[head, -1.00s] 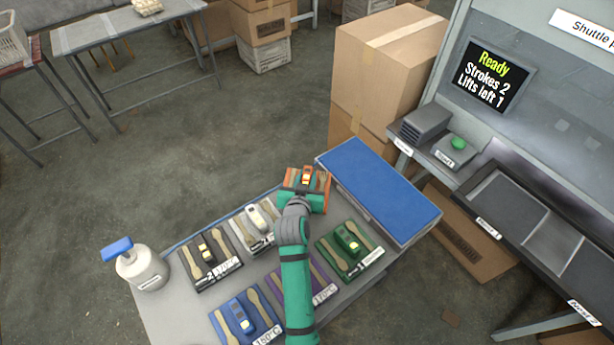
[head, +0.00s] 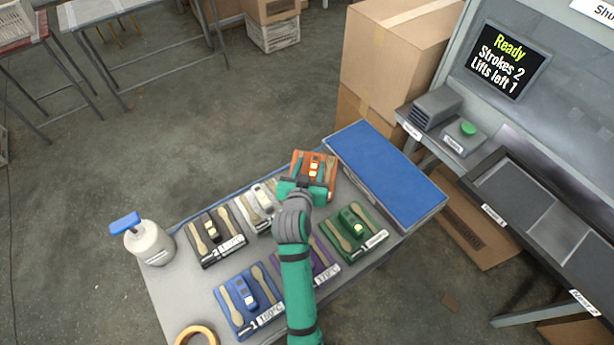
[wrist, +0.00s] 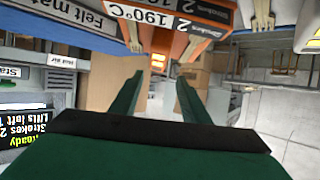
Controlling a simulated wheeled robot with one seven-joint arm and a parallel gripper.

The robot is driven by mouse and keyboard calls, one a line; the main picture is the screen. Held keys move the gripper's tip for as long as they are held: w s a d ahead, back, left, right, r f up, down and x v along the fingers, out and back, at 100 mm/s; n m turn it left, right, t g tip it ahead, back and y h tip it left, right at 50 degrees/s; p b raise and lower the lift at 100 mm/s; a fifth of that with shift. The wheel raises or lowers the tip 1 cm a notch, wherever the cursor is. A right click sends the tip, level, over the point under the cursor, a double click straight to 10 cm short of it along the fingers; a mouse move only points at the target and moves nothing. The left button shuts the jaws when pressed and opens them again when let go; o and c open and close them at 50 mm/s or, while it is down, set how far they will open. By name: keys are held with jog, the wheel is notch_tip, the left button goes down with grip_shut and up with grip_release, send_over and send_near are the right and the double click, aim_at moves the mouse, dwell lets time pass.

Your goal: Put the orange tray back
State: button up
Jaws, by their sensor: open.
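The orange tray (head: 300,159) sits at the far edge of the work table, left of the blue mat, with spoons and a small lit device on it. It shows upside down in the wrist view (wrist: 162,40), where its label reads 190°C. My gripper (head: 315,176) is open, its two green fingers pointing at the tray from the near side. In the wrist view, my gripper's fingers (wrist: 158,80) are apart with nothing clamped between them. I cannot tell whether they touch the tray. The gripper body hides the tray's near part.
A black tray (head: 213,240), a white tray (head: 245,214), a blue tray (head: 238,318), a partly covered purple tray (head: 322,262) and a green tray (head: 352,240) stand nearby. The blue felt mat (head: 385,172) and press (head: 560,120) are right.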

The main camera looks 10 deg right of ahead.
jog(key=v, duration=0.6)
dwell(0.5)
